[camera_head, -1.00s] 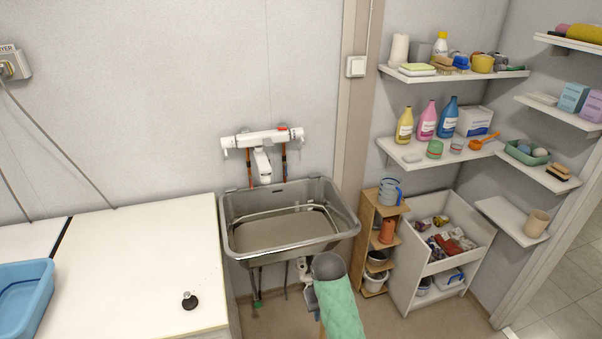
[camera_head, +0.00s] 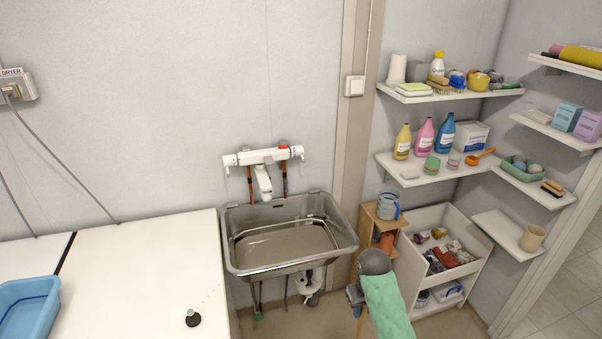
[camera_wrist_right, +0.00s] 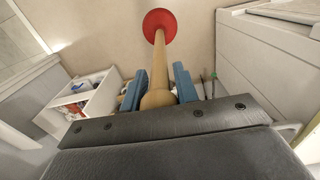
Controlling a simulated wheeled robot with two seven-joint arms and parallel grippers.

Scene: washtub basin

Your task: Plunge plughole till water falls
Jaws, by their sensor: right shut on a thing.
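The metal basin (camera_head: 232,262) is on the wall below a white tap (camera_head: 264,157). Murky water (camera_head: 283,246) stands in it, and no plughole can be made out through it. My right gripper (camera_head: 355,297) is in front of the basin and to its right, outside the rim. In the right wrist view the gripper (camera_wrist_right: 158,92) is shut on the wooden handle of a plunger (camera_wrist_right: 158,60). The plunger's red cup (camera_wrist_right: 159,24) points away from the gripper, over the floor. In the head view the plunger is mostly hidden. My left gripper is not in view.
A white worktop (camera_head: 140,270) with a black stopper (camera_head: 193,317) and a blue tub (camera_head: 25,305) lies left of the basin. A narrow wooden shelf (camera_head: 368,225) and a white open cabinet (camera_head: 470,270) stand to the right. Pipes hang below the basin.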

